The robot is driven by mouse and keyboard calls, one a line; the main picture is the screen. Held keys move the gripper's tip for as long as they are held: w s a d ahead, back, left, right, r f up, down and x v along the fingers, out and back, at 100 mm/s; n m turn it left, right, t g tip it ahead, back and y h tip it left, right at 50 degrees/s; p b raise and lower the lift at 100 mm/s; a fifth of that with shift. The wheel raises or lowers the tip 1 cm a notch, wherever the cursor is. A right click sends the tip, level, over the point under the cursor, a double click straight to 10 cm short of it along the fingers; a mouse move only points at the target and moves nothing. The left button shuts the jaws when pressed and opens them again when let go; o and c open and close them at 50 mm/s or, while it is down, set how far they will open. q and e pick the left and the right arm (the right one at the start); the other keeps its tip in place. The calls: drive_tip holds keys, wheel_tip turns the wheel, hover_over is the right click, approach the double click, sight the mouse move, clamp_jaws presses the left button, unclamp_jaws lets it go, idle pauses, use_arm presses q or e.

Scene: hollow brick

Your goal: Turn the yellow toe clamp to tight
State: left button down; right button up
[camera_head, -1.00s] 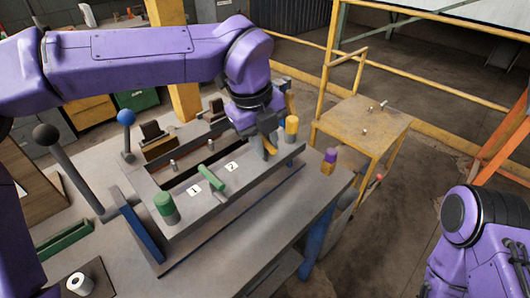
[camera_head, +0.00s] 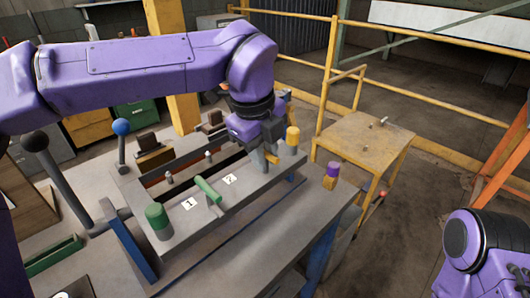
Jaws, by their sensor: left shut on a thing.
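The yellow toe clamp (camera_head: 272,159) is on the long grey fixture bar, near the label 2. Only a small part of its handle shows below my left gripper (camera_head: 266,150). That gripper reaches down from my purple left arm and is shut on the handle. The fingers hide most of the clamp, so its exact angle is unclear. A similar green toe clamp (camera_head: 207,190) lies across the bar between labels 1 and 2. My right gripper is out of the picture; only part of my right arm shows at lower right.
A yellow-topped post (camera_head: 292,136) stands close to the right of the left gripper. A green-topped post (camera_head: 157,220) stands at the bar's near left end. A purple-topped peg (camera_head: 331,175) is at the bench's right edge. Black and blue ball levers (camera_head: 121,128) rise at left.

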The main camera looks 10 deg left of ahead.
use_arm(q)
drive_tip(key=c, duration=1.1)
unclamp_jaws()
drive_tip(key=shift+a+f, duration=0.1)
drive_tip(key=shift+f, duration=0.15)
drive_tip(key=shift+w+a, duration=0.1)
drive_tip(key=shift+a, duration=0.1)
drive_tip(key=shift+d+r, duration=0.15)
drive_tip(key=shift+r, duration=0.2)
wheel_tip(320, 180, up, 10)
drive_tip(key=s+a, duration=0.1)
drive_tip(key=shift+s+a+f, duration=0.15)
drive_tip(key=shift+s+a, duration=0.05)
drive_tip(key=shift+s, duration=0.15)
drive_tip(key=shift+a, duration=0.1)
